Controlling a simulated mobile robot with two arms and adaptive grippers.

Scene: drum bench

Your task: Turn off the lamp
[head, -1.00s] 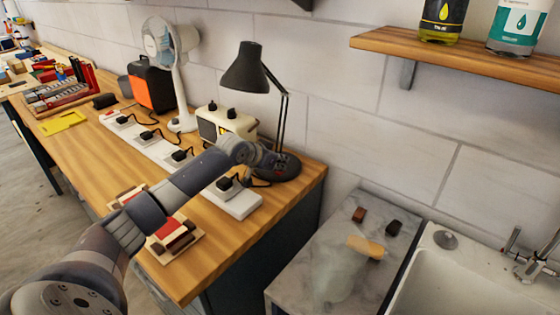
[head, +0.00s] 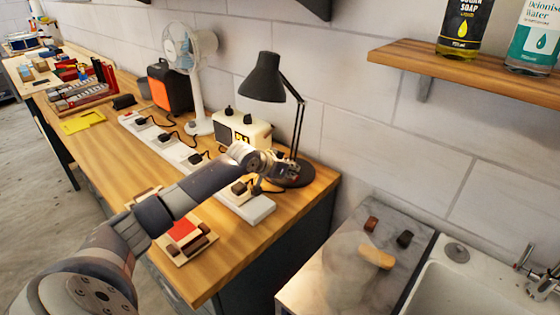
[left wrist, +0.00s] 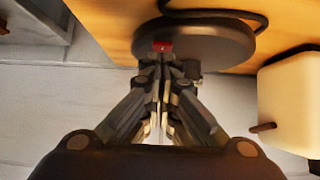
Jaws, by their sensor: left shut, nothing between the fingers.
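The dark desk lamp (head: 264,78) stands at the right end of the wooden bench, its shade tilted down to the left. I cannot tell whether it is lit. Its round base (head: 303,178) is partly hidden by my left gripper (head: 291,169), which is right at it. In the left wrist view the base (left wrist: 225,42) fills the top middle, with a red switch (left wrist: 162,46) at its near edge. My left gripper (left wrist: 160,66) is shut and empty, its fingertips just at the red switch. I cannot tell whether they touch it. My right gripper is not in view.
A cream appliance (head: 255,132) stands left of the lamp, beside a white fan (head: 197,90). Power strips (head: 252,210) with plugs and cables run along the bench. A wooden block set (head: 186,240) lies near the front edge. A marble counter (head: 315,290) and sink are at the right.

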